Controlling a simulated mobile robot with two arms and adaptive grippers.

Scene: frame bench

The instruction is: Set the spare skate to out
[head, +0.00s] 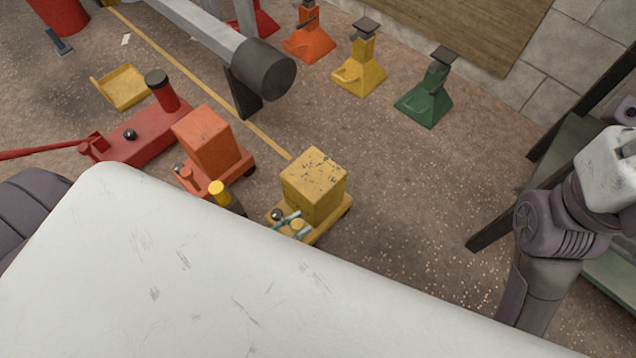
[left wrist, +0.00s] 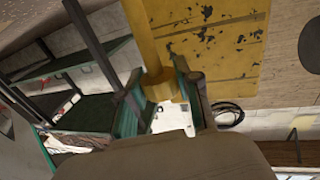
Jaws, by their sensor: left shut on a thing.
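A yellow skate (head: 316,184) with a scuffed block on a low base stands on the floor just beyond my white body in the head view. A black ball knob (head: 277,215) and a short yellow peg (head: 298,226) sit at its near end. My left gripper (head: 293,226) has its teal fingers on either side of this peg and is shut on it. The left wrist view shows the peg (left wrist: 155,50) between the fingers, beside the chipped yellow block (left wrist: 215,45). An orange skate (head: 212,142) stands to the left. My right gripper is out of view.
A red floor jack (head: 145,140) and a yellow tray (head: 122,87) lie left. A yellow-capped thing (head: 217,188) is close by, partly hidden. Orange, yellow (head: 360,70) and green (head: 428,97) stands line the back. Floor right of the yellow skate is clear.

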